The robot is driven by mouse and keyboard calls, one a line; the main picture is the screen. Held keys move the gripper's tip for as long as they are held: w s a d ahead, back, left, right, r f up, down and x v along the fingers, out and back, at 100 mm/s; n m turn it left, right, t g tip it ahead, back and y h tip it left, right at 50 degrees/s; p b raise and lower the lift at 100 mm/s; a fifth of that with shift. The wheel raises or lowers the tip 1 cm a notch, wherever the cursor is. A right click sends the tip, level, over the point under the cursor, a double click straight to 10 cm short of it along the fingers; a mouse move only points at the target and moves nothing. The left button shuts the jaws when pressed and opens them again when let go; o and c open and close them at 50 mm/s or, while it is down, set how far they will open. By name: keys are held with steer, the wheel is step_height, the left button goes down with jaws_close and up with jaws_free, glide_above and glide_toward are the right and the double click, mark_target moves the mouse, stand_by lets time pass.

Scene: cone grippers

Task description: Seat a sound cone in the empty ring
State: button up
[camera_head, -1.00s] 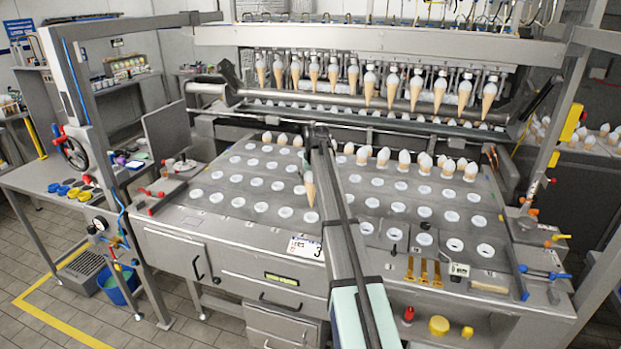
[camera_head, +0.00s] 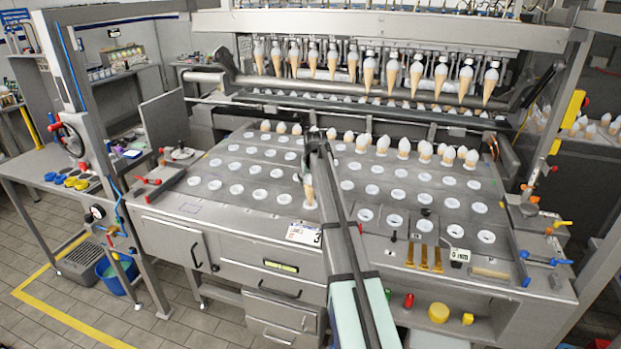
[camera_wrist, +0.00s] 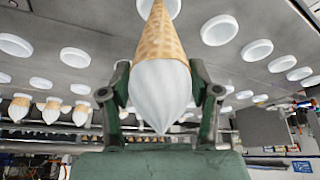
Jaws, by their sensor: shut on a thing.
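My gripper (camera_wrist: 157,78) is shut on a cone (camera_wrist: 160,50) with a tan wafer and a white pointed top. In the wrist view the white top faces the palm and the wafer runs out of the frame at the top. In the head view the held cone (camera_head: 309,192) hangs wafer tip down over the front middle of the grey plate (camera_head: 150,207), partly behind my arm. Rows of white rings (camera_head: 395,220) cover the plate. Several look bare, and I cannot tell one single empty ring. A row of cones (camera_head: 403,147) stands along the plate's back.
Several cones (camera_head: 440,75) hang from the overhead bar at the back. A cone also stands in the wrist view (camera_wrist: 50,110). A side table (camera_head: 40,170) stands left.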

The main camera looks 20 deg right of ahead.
mark_target(311, 194)
steer(key=shift+f+b, duration=1.25)
steer(key=shift+f, duration=1.95)
steer(key=o, duration=0.9)
steer(key=v, duration=1.2)
